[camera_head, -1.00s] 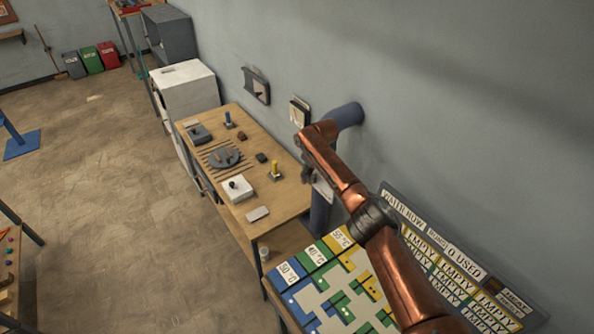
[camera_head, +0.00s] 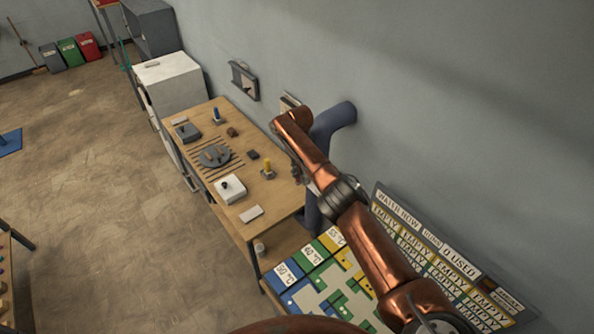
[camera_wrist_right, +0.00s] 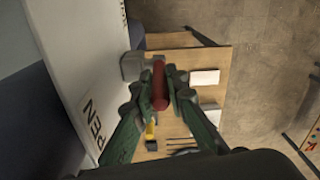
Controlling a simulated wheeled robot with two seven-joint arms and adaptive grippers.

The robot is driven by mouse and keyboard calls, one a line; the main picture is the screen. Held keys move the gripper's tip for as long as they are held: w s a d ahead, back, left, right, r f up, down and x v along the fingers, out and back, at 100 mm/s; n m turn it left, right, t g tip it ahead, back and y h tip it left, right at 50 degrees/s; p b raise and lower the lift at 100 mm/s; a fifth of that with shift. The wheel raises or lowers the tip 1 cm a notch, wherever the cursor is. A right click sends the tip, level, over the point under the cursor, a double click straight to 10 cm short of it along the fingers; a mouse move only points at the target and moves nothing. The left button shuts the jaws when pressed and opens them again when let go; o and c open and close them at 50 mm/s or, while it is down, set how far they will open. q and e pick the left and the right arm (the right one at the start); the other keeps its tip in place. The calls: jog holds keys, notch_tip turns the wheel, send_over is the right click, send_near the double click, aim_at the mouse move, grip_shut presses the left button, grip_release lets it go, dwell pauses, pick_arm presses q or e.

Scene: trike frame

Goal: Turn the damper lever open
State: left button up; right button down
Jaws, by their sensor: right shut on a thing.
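The damper lever shows in the right wrist view as a red grip (camera_wrist_right: 159,86) beside a grey block (camera_wrist_right: 132,65). My right gripper (camera_wrist_right: 163,88) has its green fingers shut around the red grip. In the head view my right gripper (camera_head: 298,173) is partly hidden by my copper arm, beside the dark blue pipe (camera_head: 336,118) on the wall; the lever is hidden there. My left gripper is not in view.
A wooden bench (camera_head: 185,152) with a round grey plate (camera_head: 214,156), a white box (camera_head: 230,189) and small parts stands left of the pipe. A temperature-labelled coloured board (camera_head: 300,290) and a sign (camera_head: 440,250) are at lower right. The floor at left is open.

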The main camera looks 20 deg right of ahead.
jog(key=c, duration=1.9)
grip_release()
jog(key=shift+w, duration=0.1)
jog(key=r, duration=1.2)
jog(key=shift+s+d, duration=0.15)
jog(key=shift+s, duration=0.05)
